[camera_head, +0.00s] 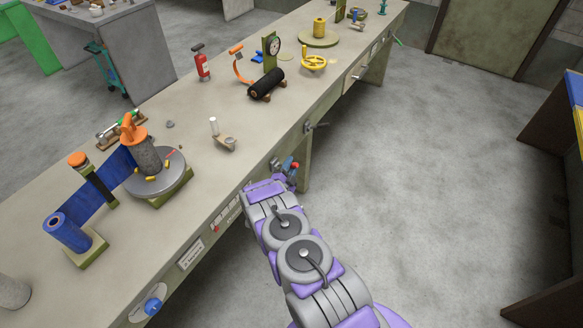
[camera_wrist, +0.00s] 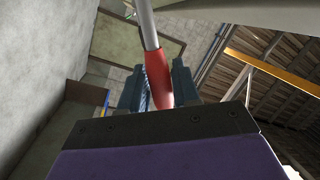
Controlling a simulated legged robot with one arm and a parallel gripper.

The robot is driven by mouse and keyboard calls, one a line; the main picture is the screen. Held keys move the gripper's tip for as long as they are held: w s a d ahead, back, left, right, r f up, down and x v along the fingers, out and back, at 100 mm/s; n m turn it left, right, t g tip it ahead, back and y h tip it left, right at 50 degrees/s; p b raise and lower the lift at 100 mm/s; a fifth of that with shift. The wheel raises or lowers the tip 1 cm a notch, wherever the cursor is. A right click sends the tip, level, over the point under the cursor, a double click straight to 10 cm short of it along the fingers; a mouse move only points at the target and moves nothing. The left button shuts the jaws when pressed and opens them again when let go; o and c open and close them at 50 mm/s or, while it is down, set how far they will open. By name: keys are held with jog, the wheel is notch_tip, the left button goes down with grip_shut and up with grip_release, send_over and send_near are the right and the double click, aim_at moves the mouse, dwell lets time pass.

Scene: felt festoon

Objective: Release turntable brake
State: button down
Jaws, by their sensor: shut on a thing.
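My gripper (camera_wrist: 157,82) is shut on the red grip of a lever (camera_wrist: 160,68) in the wrist view. A dark jaw stands on each side of the grip, and a bare metal rod runs up from it out of the picture. In the head view my gripper (camera_head: 288,166) is at the bench's front edge, with a bit of red showing at its tip. A round grey turntable (camera_head: 176,178) sits on the bench to the left, carrying a grey roll (camera_head: 146,157) under an orange-topped part. How the lever joins the turntable is not visible.
The long bench (camera_head: 205,165) bears a blue roll (camera_head: 68,232), a black roller (camera_head: 267,83), a yellow handwheel (camera_head: 314,63) and a red extinguisher (camera_head: 201,63). A blue knob (camera_head: 153,306) is on its front. The floor to the right is clear.

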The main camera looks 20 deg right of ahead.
jog(key=shift+r, duration=0.2)
dwell(0.4)
jog(key=c, duration=0.9)
grip_release()
jog(key=shift+w+d+f, duration=0.1)
jog(key=shift+d, duration=0.05)
jog(key=shift+c, duration=0.2)
jog(key=shift+s+a+n, duration=0.3)
jog(key=shift+a, duration=0.2)
jog(key=p+v, duration=0.3)
jog(key=v, duration=1.3)
jog(key=shift+s, duration=0.25)
jog(key=shift+f, duration=0.15)
